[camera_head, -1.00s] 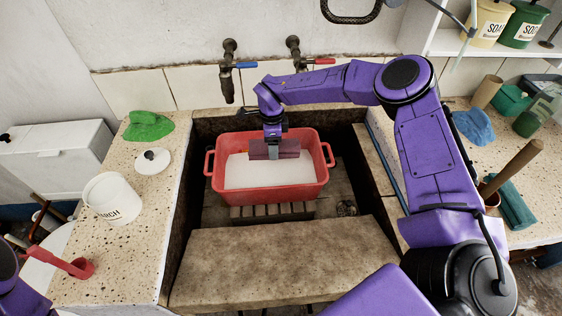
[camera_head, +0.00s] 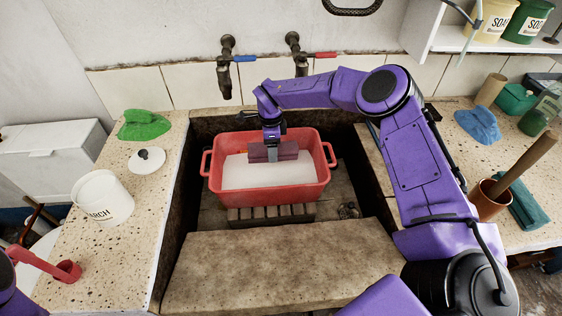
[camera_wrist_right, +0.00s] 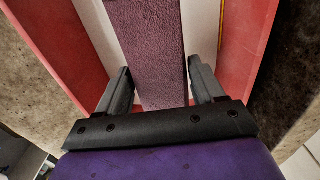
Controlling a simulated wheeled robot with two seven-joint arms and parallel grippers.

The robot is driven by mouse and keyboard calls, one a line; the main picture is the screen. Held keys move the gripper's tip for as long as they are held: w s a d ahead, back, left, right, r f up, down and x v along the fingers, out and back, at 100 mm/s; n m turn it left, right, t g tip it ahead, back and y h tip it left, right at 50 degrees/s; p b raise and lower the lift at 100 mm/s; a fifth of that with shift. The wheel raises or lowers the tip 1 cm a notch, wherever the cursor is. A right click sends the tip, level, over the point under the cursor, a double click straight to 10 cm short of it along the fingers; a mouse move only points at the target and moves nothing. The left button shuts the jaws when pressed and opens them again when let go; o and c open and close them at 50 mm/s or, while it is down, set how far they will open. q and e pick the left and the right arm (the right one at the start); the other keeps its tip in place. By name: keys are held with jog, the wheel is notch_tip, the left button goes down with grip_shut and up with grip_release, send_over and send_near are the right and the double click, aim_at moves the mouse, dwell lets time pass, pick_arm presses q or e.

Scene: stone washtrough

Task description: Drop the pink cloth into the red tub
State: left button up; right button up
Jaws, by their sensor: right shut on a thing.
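The pink cloth (camera_head: 288,152) is a dusky mauve folded piece. My right gripper (camera_head: 271,151) is shut on it and holds it over the inside of the red tub (camera_head: 265,196). In the right wrist view the cloth (camera_wrist_right: 150,45) runs between the two fingers of the gripper (camera_wrist_right: 160,80), with the tub's red walls (camera_wrist_right: 70,45) on both sides. The tub holds white suds or water and stands in the stone trough. I cannot tell whether the cloth touches the white surface. My left gripper is not in view; only a bit of my left arm shows at the lower left.
A green cloth (camera_head: 143,125), a white lid (camera_head: 148,160) and a white starch pot (camera_head: 103,197) are on the left counter, with a red object (camera_head: 66,270) nearer. A blue cloth (camera_head: 478,125) and a brown pot (camera_head: 489,200) are on the right. Taps (camera_head: 225,70) stand behind the tub.

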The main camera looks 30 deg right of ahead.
jog(key=o, duration=1.2)
jog(key=shift+r, duration=0.1)
jog(key=shift+o, duration=0.2)
notch_tip(320, 180, up, 3)
jog(key=shift+w+r+b, duration=0.1)
jog(key=shift+w+b, duration=0.05)
jog(key=shift+b, duration=0.65)
jog(key=s+a+r+b, duration=0.2)
jog(key=s+a+r, duration=0.4)
jog(key=s+r, duration=0.4)
jog(key=s, duration=0.2)
jog(key=shift+s+a, duration=0.15)
jog(key=shift+s, duration=0.2)
jog(key=shift+f, duration=0.1)
